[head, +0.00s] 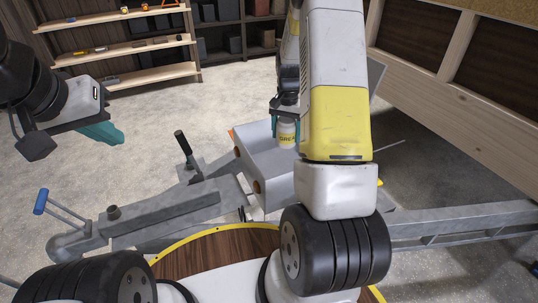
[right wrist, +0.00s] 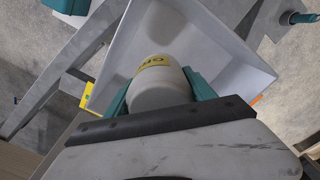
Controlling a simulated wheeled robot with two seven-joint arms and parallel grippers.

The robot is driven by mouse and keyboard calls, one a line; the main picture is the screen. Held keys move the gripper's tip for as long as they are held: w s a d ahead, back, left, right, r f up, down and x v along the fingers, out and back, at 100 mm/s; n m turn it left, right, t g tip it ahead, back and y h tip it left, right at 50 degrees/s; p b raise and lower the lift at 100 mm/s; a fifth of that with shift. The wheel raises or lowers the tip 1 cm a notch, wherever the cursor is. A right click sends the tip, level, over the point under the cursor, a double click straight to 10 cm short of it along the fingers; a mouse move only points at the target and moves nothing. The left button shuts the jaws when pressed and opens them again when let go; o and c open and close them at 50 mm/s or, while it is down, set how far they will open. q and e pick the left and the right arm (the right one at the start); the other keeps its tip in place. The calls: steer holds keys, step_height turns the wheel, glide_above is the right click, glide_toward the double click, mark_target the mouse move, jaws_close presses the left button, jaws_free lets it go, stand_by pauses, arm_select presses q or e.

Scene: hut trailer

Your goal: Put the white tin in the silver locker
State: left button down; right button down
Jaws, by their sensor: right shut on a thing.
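The white tin (head: 287,138), with a yellow label, is held upright or nearly so in my right gripper (head: 286,117). In the right wrist view the tin (right wrist: 158,88) sits between the two teal fingers of the right gripper (right wrist: 158,95), which is shut on it. The silver locker (head: 262,137) is an open grey box on the trailer frame; my right arm hides part of it. In the right wrist view the locker (right wrist: 128,45) lies open behind the tin; the height between them is unclear. My left gripper (head: 98,134) is empty at the left, its jaw gap unclear.
A grey trailer drawbar (head: 160,215) with a black-handled lever (head: 183,145) and a blue-handled crank (head: 41,200) lies in front. A grey panel (head: 376,73) stands behind my right arm. Shelves (head: 125,45) line the back wall. The floor at left is clear.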

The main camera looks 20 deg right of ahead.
step_height(320, 180, down, 22)
steer(key=shift+d+f, duration=0.1)
stand_by(0.4)
steer(key=shift+c, duration=1.6)
jaws_free()
steer(key=shift+f, duration=0.15)
